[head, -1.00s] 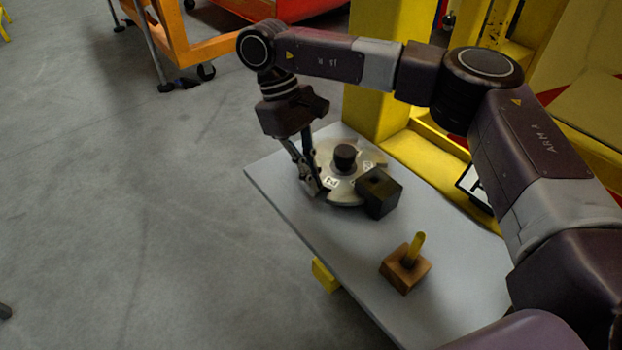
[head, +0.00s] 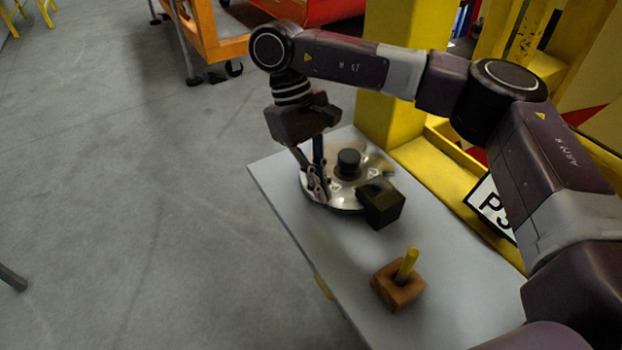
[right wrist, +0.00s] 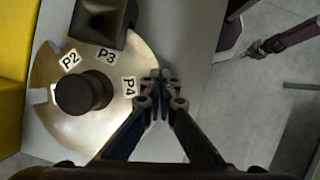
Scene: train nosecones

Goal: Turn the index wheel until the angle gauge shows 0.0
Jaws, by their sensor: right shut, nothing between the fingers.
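The index wheel (head: 342,199) is a silver disc with a black knob (head: 349,161) at its centre, lying on a grey table. In the right wrist view the wheel (right wrist: 108,135) carries labels P2, P3 and P4, with P4 nearest my fingers. My right gripper (head: 318,192) points down at the wheel's left edge, shut and empty. In the right wrist view its fingertips (right wrist: 160,82) are beside the rim near P4; contact is unclear. My left gripper (right wrist: 254,48) shows small at the right of that view; its jaw state is unclear. No gauge reading is visible.
A black block (head: 381,203) stands at the wheel's near right edge. A wooden block with a yellow peg (head: 399,286) is nearer on the grey table (head: 290,200). A yellow frame (head: 440,165) borders the table's far right side. Open floor lies left.

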